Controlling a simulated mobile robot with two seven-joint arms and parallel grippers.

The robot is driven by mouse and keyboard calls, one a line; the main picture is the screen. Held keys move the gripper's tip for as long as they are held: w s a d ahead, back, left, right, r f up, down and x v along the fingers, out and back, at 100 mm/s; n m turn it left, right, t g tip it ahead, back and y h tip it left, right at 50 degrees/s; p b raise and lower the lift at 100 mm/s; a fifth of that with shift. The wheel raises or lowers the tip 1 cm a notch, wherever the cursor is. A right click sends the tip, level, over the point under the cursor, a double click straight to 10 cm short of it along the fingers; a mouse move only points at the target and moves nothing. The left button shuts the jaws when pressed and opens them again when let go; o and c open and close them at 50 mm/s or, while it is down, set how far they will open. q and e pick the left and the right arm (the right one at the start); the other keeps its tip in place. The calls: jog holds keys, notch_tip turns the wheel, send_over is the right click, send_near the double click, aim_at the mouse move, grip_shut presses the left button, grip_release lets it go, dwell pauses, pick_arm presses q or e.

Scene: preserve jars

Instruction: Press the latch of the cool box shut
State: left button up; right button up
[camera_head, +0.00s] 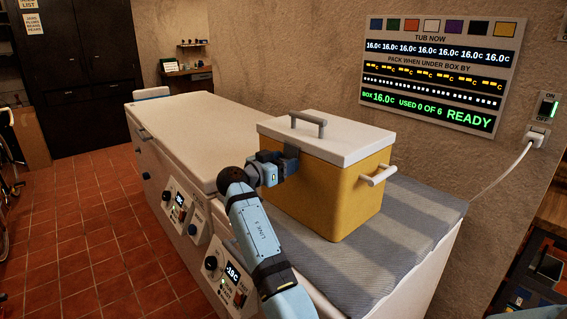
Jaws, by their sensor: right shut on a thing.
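The cool box (322,193) is yellow with a white lid (345,135). It stands on a grey striped mat. Its lid lies closed on top, with a grey handle (308,121) on the lid and a white side handle (379,175) at the right. My right gripper (290,160) is at the box's left front side, just below the lid edge, where the latch would be. The latch is hidden behind the gripper, so its state cannot be told. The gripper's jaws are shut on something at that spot. My left gripper is not in view.
A white chest unit (185,125) with a closed lid, dials and displays stands left of the box. The striped mat (415,215) is bare around the box. A wall panel (440,75) reads "READY". Tiled floor (75,230) is clear at the left.

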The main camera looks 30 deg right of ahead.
jog(key=shift+d+f+b, duration=0.1)
jog(key=shift+f+b, duration=0.25)
jog(key=shift+b, duration=0.55)
jog(key=h+b, duration=0.1)
jog(key=b, duration=0.1)
jog(key=shift+d+f+b, duration=0.15)
jog(key=shift+f+b, duration=0.05)
jog(key=shift+b, duration=0.2)
jog(key=shift+r+b, duration=0.1)
jog(key=shift+b, duration=0.35)
jog(key=shift+r+h, duration=0.3)
jog(key=o, duration=0.9)
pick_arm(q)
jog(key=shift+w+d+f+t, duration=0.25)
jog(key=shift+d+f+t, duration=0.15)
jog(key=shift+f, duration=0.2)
pick_arm(e)
jog(key=a, duration=0.4)
jog(key=s+a+f, duration=0.1)
jog(key=a, duration=0.4)
jog(key=a+f, duration=0.1)
jog(key=a, duration=0.3)
jog(key=shift+s+a, duration=0.25)
jog(key=shift+s, duration=0.15)
